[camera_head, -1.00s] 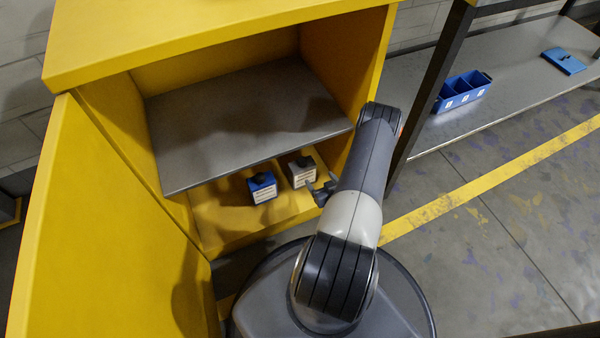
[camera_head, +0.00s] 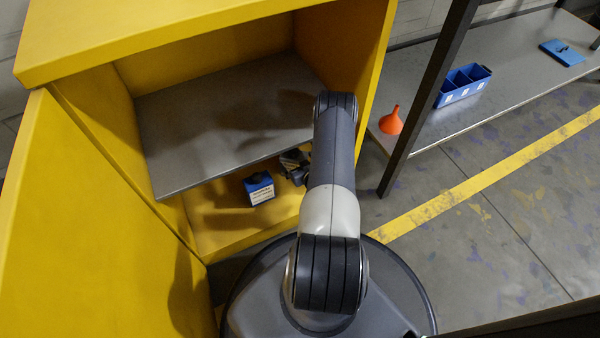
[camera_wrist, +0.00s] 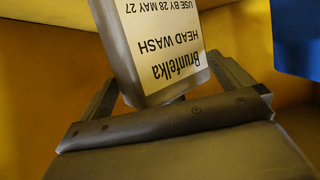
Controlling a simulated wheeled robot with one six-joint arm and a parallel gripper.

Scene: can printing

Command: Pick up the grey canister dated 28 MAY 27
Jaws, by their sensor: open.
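The grey canister (camera_wrist: 160,45) fills the top middle of the wrist view. Its pale label appears upside down and reads Brunfelka, HEAD WASH, USE BY 28 MAY 27. My gripper (camera_wrist: 167,75) is open, with one finger on each side of the canister; I cannot tell whether either finger touches it. In the head view the grey canister (camera_head: 292,157) stands on the yellow cabinet floor, mostly hidden by my gripper (camera_head: 298,175) and arm.
A blue canister (camera_head: 259,188) stands just left of the grey one; it also shows in the wrist view (camera_wrist: 298,35). A grey shelf (camera_head: 220,120) hangs over both. The cabinet door (camera_head: 90,220) is open at left. An orange funnel (camera_head: 391,121) and blue bin (camera_head: 463,86) are outside.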

